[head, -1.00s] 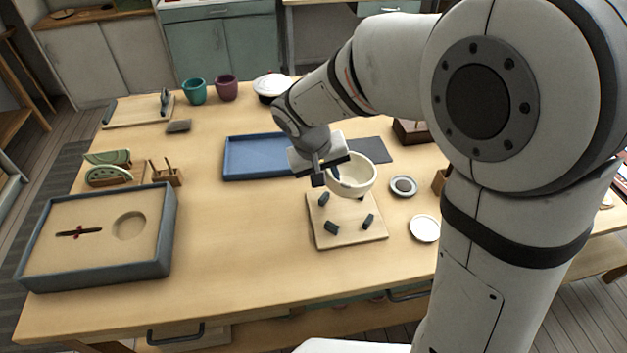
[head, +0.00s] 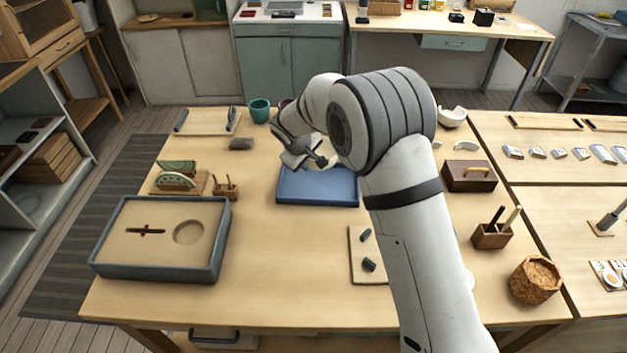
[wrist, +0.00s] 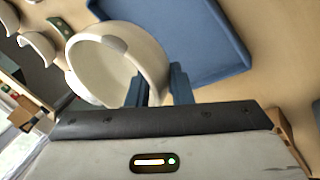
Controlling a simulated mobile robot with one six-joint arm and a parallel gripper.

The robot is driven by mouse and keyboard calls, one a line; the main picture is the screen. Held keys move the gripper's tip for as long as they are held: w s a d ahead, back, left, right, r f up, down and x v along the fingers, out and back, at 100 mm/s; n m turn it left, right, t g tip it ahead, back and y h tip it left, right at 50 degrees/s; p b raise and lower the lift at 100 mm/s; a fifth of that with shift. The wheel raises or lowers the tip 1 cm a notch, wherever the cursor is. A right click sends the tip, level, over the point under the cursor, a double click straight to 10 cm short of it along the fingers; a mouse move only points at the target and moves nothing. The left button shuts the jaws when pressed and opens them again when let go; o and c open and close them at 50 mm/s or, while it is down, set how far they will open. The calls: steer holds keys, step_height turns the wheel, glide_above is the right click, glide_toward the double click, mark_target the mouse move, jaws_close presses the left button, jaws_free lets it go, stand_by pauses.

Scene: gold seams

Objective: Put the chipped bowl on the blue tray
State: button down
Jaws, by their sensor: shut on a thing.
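My gripper (head: 318,161) is shut on the rim of a cream bowl (head: 328,165), which shows a grey patch at its rim in the wrist view (wrist: 115,58). In the head view, my arm hides most of the bowl. It is held over the back part of the blue tray (head: 310,189). In the wrist view the tray (wrist: 207,70) lies beyond the bowl and to its right. I cannot tell from these views how high the bowl is above it. The visible part of the tray is empty.
A wooden board with dark pegs (head: 358,262) lies in front of the tray. A teal cup (head: 260,110) stands behind it. A wide grey-edged box (head: 160,262) sits at the left. The table between box and tray is mostly clear.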

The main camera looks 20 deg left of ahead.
step_height(320, 180, down, 8)
steer(key=shift+f+p, duration=0.1)
steer(key=shift+p, duration=0.3)
steer(key=c, duration=1.8)
jaws_free()
steer(key=shift+f, duration=0.2)
steer(key=o, duration=0.5)
steer(key=shift+r, duration=0.1)
steer(key=shift+r, duration=0.2)
steer(key=b+v, duration=0.1)
steer(key=v, duration=1)
steer(key=shift+s+r, duration=0.15)
steer(key=shift+r, duration=0.25)
